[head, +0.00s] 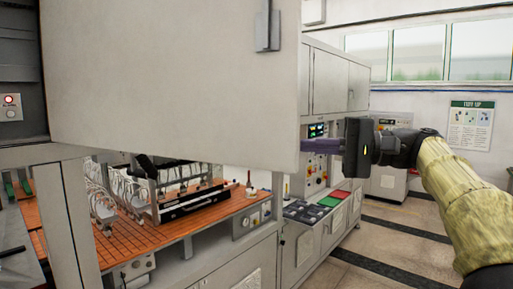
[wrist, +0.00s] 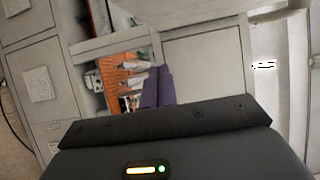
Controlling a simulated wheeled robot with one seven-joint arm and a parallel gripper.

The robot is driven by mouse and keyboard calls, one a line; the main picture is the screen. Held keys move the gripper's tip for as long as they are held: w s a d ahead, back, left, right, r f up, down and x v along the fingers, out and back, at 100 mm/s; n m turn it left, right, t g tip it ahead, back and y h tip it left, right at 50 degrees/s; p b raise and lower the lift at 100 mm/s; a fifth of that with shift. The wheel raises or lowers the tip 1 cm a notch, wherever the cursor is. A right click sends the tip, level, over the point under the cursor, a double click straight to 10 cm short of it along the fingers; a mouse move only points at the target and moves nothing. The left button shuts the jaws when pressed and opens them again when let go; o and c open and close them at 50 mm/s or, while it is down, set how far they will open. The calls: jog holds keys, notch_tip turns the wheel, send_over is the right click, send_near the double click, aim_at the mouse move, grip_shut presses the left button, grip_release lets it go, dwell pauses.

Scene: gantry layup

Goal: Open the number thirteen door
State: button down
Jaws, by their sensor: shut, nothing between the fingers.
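A large pale grey door panel (head: 175,75) fills the upper left of the head view. It stands swung out over the orange work surface, with a grey handle (head: 268,28) near its upper right. No number is legible on it. My gripper (head: 306,146) is at the door's right edge, low down, with its purple fingers pointing left. The fingers are shut and empty. I cannot tell whether the tips touch the door or reach behind it. In the wrist view the shut purple fingers (wrist: 158,88) show above the dark gripper body, beside a grey panel (wrist: 205,65).
An orange tiled bench (head: 135,240) with a black-framed fixture (head: 190,200) lies below the door. Grey cabinets (head: 335,80) and a control panel with coloured buttons (head: 318,175) stand behind. Open striped floor (head: 395,240) lies at the right.

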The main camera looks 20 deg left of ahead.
aim_at(256, 147)
jog(key=shift+a, duration=0.15)
jog(key=s+a+p, duration=0.1)
jog(key=a, duration=0.2)
jog(key=s+a+p, duration=0.2)
jog(key=a, duration=0.1)
jog(key=s+a+p, duration=0.1)
jog(key=a, duration=0.3)
jog(key=shift+s+r+p, duration=0.15)
jog(key=shift+s+p, duration=0.15)
jog(key=shift+s, duration=0.05)
jog(key=shift+s+a, duration=0.1)
jog(key=shift+s, duration=0.15)
